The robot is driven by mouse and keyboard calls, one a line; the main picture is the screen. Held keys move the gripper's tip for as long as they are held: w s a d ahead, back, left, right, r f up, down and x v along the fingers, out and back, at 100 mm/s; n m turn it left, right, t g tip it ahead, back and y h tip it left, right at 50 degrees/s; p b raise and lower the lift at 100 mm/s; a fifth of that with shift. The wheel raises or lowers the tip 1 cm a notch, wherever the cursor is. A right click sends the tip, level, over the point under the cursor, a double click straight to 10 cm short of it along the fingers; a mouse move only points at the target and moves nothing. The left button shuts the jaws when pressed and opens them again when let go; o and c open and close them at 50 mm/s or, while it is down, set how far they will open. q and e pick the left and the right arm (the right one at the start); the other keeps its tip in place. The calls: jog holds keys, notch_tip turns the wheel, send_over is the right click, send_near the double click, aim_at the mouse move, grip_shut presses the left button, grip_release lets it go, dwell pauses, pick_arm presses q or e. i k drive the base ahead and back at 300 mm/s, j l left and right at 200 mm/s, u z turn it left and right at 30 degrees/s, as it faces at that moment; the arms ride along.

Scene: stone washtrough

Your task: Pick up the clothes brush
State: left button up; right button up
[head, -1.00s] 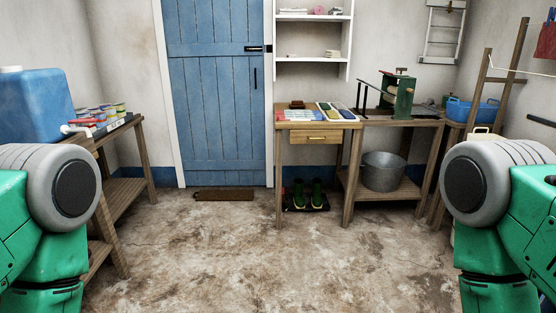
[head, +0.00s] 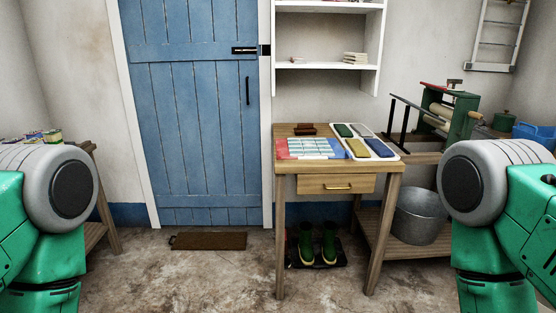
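A small dark brown block-like object (head: 304,129), which looks like the clothes brush, lies at the back left of the small wooden table (head: 290,176) ahead of me. It is too small to make out bristles. Neither gripper is in view. Only the upper parts of my green and grey arms show at the left and right edges, well short of the table.
A patterned cloth or sheet (head: 312,148) and a white tray (head: 394,156) with several coloured pieces share the tabletop. A drawer (head: 336,184) is below, with green boots (head: 318,243) underneath. A mangle (head: 450,112) and metal tub (head: 422,215) stand right. Floor ahead is clear.

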aim_at(302, 129)
jog(key=i+u, duration=0.1)
jog(key=i, duration=0.5)
jog(key=i+l, duration=0.15)
jog(key=i, duration=0.5)
jog(key=i+u, duration=0.15)
jog(key=i, duration=0.45)
